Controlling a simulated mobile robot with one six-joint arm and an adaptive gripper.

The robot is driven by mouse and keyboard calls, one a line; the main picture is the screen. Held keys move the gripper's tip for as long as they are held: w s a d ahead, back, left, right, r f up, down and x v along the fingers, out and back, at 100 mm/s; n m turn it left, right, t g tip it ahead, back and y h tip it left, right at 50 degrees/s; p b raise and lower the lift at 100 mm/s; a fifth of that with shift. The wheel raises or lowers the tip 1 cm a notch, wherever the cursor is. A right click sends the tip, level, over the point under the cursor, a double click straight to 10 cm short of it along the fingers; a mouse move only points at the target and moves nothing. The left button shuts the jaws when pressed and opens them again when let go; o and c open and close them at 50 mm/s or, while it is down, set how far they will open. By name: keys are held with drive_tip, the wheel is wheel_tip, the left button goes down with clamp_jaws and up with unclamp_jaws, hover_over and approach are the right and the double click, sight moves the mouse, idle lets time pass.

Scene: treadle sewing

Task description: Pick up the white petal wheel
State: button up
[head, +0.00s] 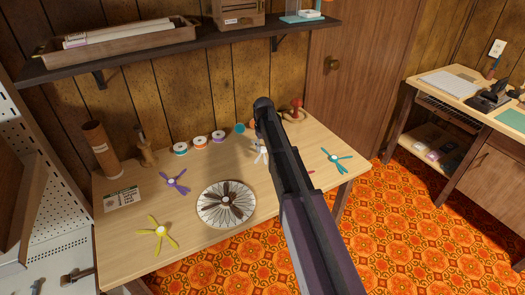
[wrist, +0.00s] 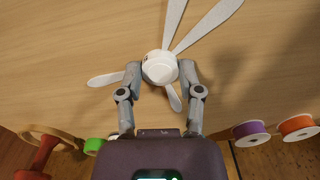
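The white petal wheel has a round white hub and long thin white petals. In the wrist view its hub (wrist: 159,70) sits between the two fingertips of my gripper (wrist: 160,74), which appear to touch it on both sides. Two long petals point up and right; shorter-looking ones show left and below the hub. I cannot tell whether the wheel is clear of the table.
On the wooden table (head: 130,262) lie a purple wheel (head: 174,184), a yellow wheel (head: 161,232), a teal wheel (head: 337,161) and a round pleated disc (head: 212,214). Spools (head: 200,142) and a red-knobbed item (head: 297,105) stand along the back. A dark shelf (head: 185,55) hangs above.

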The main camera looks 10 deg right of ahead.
drive_tip(key=shift+r, duration=0.1)
idle(0.4)
wheel_tip(320, 180, up, 3)
drive_tip(key=p, duration=0.2)
drive_tip(key=shift+f+p, duration=0.2)
drive_tip(key=shift+p, duration=0.2)
drive_tip(key=s+d, duration=0.1)
drive_tip(key=s, duration=0.4)
drive_tip(key=s+d+r+p, duration=0.1)
drive_tip(key=s, duration=0.4)
drive_tip(key=s+d+r+p, duration=0.1)
drive_tip(key=s+d, duration=0.1)
drive_tip(key=s, duration=0.3)
drive_tip(key=shift+s+r, duration=0.1)
drive_tip(key=shift+s, duration=0.15)
drive_tip(key=shift+r, duration=0.15)
drive_tip(key=shift+r+p, duration=0.7)
drive_tip(key=shift+p, duration=0.25)
